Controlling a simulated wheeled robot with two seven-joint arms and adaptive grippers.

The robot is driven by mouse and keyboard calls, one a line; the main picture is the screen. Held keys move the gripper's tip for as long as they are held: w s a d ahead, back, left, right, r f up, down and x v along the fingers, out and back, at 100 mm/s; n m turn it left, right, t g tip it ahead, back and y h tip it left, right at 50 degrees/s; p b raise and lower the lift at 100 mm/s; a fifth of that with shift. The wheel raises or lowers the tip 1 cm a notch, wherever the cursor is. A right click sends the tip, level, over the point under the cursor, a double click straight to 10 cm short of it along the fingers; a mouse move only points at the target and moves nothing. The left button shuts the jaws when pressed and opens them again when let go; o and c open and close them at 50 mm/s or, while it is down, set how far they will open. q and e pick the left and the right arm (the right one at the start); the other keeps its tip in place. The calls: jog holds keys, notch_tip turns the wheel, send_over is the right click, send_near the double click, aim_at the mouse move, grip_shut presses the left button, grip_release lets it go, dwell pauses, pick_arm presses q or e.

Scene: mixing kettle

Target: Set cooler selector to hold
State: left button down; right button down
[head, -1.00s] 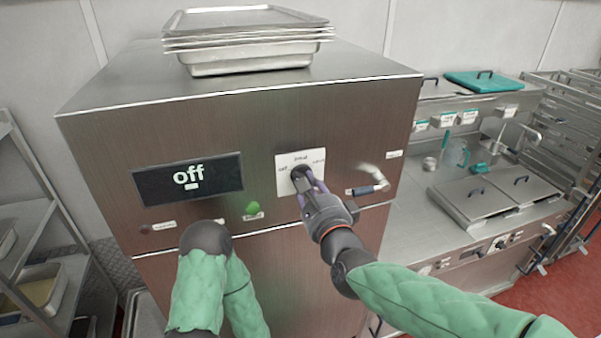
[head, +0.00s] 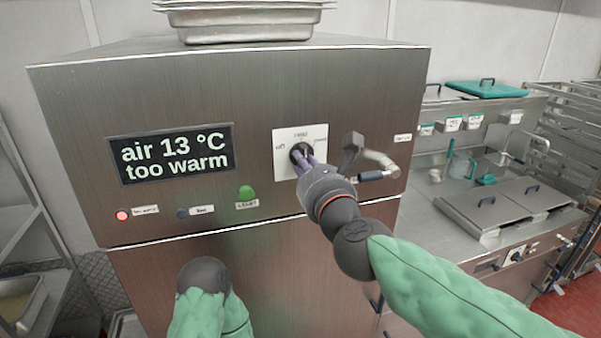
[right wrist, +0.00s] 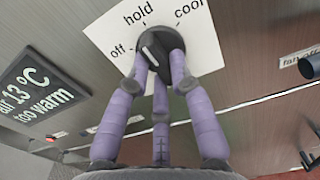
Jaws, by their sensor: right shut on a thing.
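The cooler selector is a dark round knob (head: 301,152) on a white plate (head: 285,170) on the steel cabinet's front. In the right wrist view the knob (right wrist: 157,42) has off, hold and cool marked around it, with hold at the top. A pale mark shows on the knob's face; I cannot tell exactly which label it points at. My right gripper (head: 305,160) is shut on the knob, its purple fingers around it, also in the right wrist view (right wrist: 160,70). The display (head: 172,155) reads "air 13 °C too warm". My left gripper is not in view.
A red lamp (head: 123,215) is lit below the display, beside a dark lamp (head: 182,213) and a green start button (head: 246,192). Metal trays (head: 245,25) sit on top; a counter stands at right.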

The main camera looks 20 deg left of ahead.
jog(key=c, duration=1)
grip_release()
jog(key=shift+p, duration=0.3)
jog(key=shift+s, duration=0.1)
jog(key=shift+v, duration=3.4)
